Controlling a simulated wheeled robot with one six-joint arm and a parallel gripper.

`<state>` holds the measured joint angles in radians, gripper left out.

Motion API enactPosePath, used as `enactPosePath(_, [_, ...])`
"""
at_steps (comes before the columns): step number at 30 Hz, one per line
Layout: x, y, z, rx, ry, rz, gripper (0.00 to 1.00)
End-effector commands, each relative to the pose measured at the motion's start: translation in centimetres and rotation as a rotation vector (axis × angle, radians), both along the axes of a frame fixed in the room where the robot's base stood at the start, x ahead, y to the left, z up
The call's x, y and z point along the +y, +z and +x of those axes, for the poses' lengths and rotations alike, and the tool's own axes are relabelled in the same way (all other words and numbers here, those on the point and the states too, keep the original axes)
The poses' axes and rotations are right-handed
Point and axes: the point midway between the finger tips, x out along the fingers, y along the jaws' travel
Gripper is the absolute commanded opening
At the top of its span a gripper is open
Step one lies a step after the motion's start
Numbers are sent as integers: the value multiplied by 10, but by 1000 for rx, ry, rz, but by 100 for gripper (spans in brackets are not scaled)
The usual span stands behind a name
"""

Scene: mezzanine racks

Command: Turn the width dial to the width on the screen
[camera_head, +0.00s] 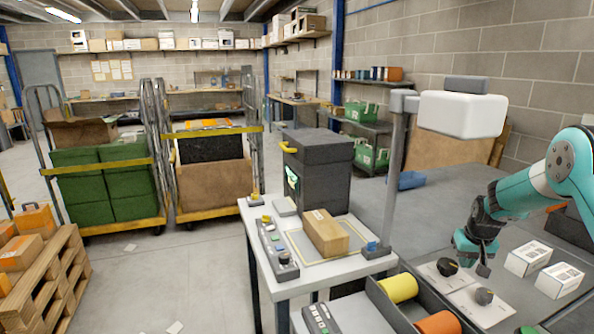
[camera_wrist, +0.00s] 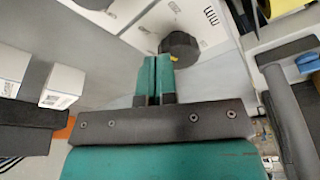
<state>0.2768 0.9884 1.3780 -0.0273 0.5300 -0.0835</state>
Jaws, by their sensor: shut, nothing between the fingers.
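I cannot read which is the width dial. In the wrist view a dark ribbed dial (camera_wrist: 180,45) with a small yellow mark stands on a white plate with printed marks, too small to read. My gripper (camera_head: 484,269) is shut and empty, fingers pointing down near the dials. In the wrist view its teal fingertips (camera_wrist: 153,62) lie together just below the dial; I cannot tell whether they touch it. A small lit screen (camera_head: 292,180) on the dark machine is unreadable.
Two white labelled boxes (camera_head: 528,258) stand right of the dials. Yellow and orange rolls (camera_head: 398,288) lie in a dark tray to the left. A brown carton (camera_head: 325,233) sits on the white table under a grey post (camera_head: 395,170) with a white head.

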Motion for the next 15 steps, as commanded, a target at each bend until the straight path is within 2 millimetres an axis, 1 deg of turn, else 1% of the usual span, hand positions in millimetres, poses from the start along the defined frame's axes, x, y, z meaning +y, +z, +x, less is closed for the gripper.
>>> enactPosePath(1, [0, 11, 0, -1, 1, 0, 0])
enactPosePath(3, [0, 17, 0, -1, 1, 1, 0])
enactPosePath(12, [0, 18, 1, -2, 1, 0, 0])
enactPosePath(15, [3, 23, 2, -2, 2, 1, 0])
